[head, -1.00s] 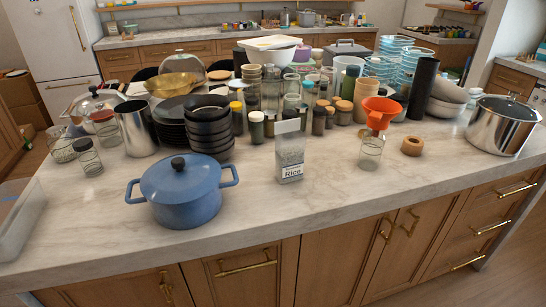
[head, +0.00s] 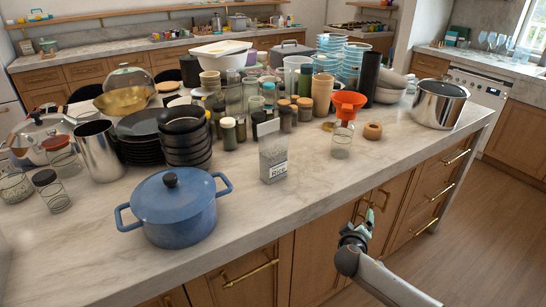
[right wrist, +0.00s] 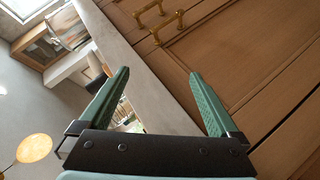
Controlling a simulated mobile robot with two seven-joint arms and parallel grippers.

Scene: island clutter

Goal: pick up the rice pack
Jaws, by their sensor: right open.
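The rice pack (head: 273,160) is a clear bag with a white label reading "Rice". It stands upright near the front edge of the marble island (head: 330,185), right of the blue pot. My right gripper (head: 362,222) is in front of the island, beside the wooden cabinet fronts, to the right of and below the rice pack and apart from it. In the right wrist view its two green fingers (right wrist: 157,95) are spread with nothing between them. The rice pack does not show in that view. My left gripper is not in view.
A blue lidded pot (head: 175,208) stands left of the rice pack. Black bowls (head: 185,140) and several jars crowd behind it. A jar with an orange funnel (head: 348,106) stands to the right. The marble just right of the pack is clear. Brass handles (head: 368,206) jut from the cabinets.

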